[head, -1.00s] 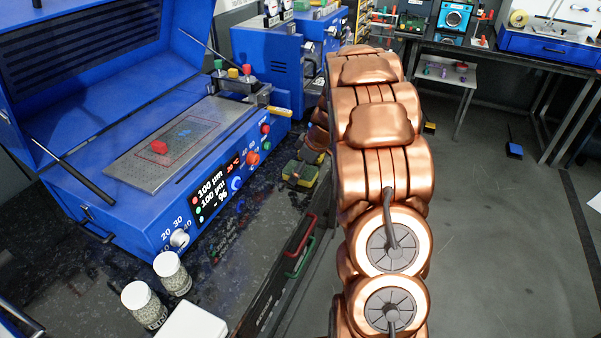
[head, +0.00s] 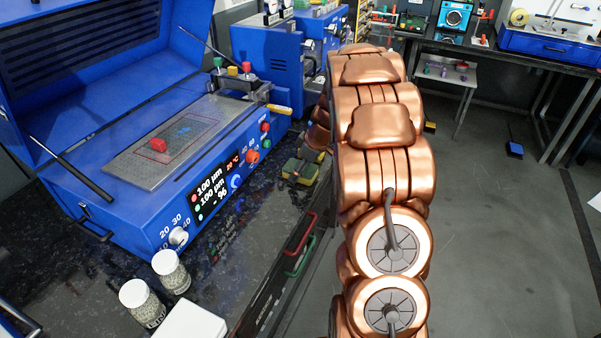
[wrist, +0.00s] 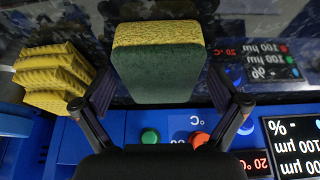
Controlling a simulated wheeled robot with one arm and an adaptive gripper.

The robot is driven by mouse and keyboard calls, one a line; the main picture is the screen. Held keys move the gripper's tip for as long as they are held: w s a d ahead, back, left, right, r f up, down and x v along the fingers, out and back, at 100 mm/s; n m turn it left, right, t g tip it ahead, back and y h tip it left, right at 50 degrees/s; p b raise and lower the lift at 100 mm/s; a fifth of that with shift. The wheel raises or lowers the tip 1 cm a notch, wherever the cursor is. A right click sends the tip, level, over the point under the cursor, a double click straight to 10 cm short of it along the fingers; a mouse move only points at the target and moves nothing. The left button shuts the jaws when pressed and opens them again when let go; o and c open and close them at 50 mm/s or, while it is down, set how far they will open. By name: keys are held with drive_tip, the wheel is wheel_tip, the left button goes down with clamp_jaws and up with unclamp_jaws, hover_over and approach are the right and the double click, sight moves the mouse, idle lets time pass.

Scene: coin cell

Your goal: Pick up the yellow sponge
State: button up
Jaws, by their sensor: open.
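The sponge has a yellow side and a dark green side. In the wrist view the sponge (wrist: 157,72) is at the top middle, ahead of and between the fingertips, with a gap on each side. My gripper (wrist: 161,82) is open and empty. In the head view the sponge (head: 299,172) lies on the dark speckled bench, in front of the blue machine. My gripper is mostly hidden behind my copper arm there.
Ridged yellow pieces (wrist: 52,75) are stacked left of the sponge in the wrist view. The blue machine (head: 130,232) with knobs and an open lid stands close by. Two jars (head: 170,272) and red and green handles (head: 300,245) are near the bench's front.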

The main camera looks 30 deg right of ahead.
drive_tip(key=shift+f, duration=0.1)
idle(0.5)
drive_tip(key=c, duration=0.9)
drive_tip(key=shift+o, duration=0.2)
drive_tip(key=shift+r+p, duration=0.45)
drive_tip(key=shift+p, duration=0.2)
drive_tip(key=shift+r+b, duration=0.25)
drive_tip(key=shift+b, duration=0.1)
wheel_tip(320, 180, up, 3)
drive_tip(key=shift+f+b, duration=0.1)
drive_tip(key=shift+b, duration=0.2)
drive_tip(key=shift+s+a, duration=0.2)
drive_tip(key=shift+s, duration=0.25)
drive_tip(key=shift+s+a, duration=0.2)
drive_tip(key=shift+s, duration=0.25)
drive_tip(key=s+a+r+b, duration=0.1)
drive_tip(key=s+a, duration=0.4)
drive_tip(key=s, duration=0.8)
drive_tip(key=shift+a+r+b, duration=0.15)
drive_tip(key=shift+a+b, duration=0.1)
drive_tip(key=shift+b, duration=0.55)
